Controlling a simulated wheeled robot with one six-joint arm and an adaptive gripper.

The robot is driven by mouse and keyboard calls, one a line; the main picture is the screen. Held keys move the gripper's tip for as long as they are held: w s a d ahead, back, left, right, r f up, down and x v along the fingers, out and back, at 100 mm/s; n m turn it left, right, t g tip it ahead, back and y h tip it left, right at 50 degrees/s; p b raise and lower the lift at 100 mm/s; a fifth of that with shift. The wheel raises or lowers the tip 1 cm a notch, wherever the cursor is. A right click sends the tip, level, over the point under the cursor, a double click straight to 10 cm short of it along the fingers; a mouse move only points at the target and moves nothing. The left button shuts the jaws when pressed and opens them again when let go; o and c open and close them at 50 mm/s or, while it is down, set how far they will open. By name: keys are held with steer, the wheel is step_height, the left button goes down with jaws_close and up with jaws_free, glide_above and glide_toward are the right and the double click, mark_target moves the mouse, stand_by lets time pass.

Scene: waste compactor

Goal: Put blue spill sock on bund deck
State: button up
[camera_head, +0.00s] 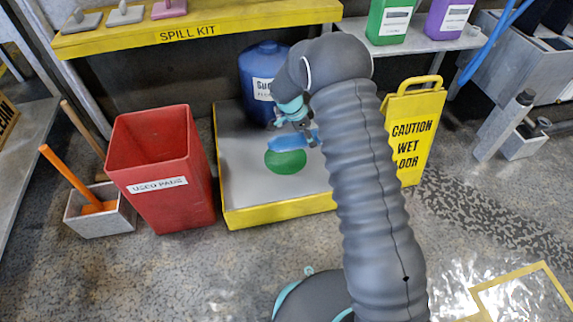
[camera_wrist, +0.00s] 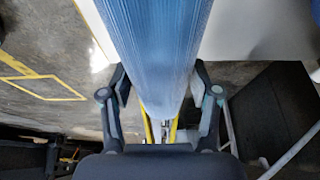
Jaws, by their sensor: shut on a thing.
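The blue spill sock (camera_head: 258,144) is held in my gripper (camera_head: 311,138), seen from above the bund deck in the head view. In the wrist view the sock (camera_wrist: 158,45) is a long ribbed blue roll running between the two fingers of my gripper (camera_wrist: 160,105). The bund deck (camera_head: 240,185) is a grey tray with a yellow edge. A green round patch (camera_head: 286,162) lies on it, just below the sock in the picture. My arm hides the deck's right part and some of the sock. I cannot tell whether the sock touches the deck.
A blue drum (camera_head: 258,62) stands at the deck's back. A red used pads bin (camera_head: 165,200) is close on the left, and a yellow wet-floor sign (camera_head: 412,135) is on the right. The yellow spill kit shelf (camera_head: 120,42) overhangs behind. The deck's front left is clear.

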steer(key=s+a+f, duration=0.1)
steer(key=s+f, duration=0.1)
steer(key=s, duration=0.1)
steer(key=s+a+f, duration=0.2)
steer(key=s, duration=0.2)
steer(key=s+a+f, duration=0.1)
steer(key=s+f, duration=0.2)
steer(key=shift+s+a+f+b, duration=0.1)
steer(key=shift+s+a+b, duration=0.2)
steer(key=shift+s, duration=0.1)
steer(key=shift+f, duration=1.95)
steer(key=shift+f+b, duration=0.15)
steer(key=shift+b, duration=0.25)
steer(key=o, duration=1.3)
steer(key=shift+o, duration=0.2)
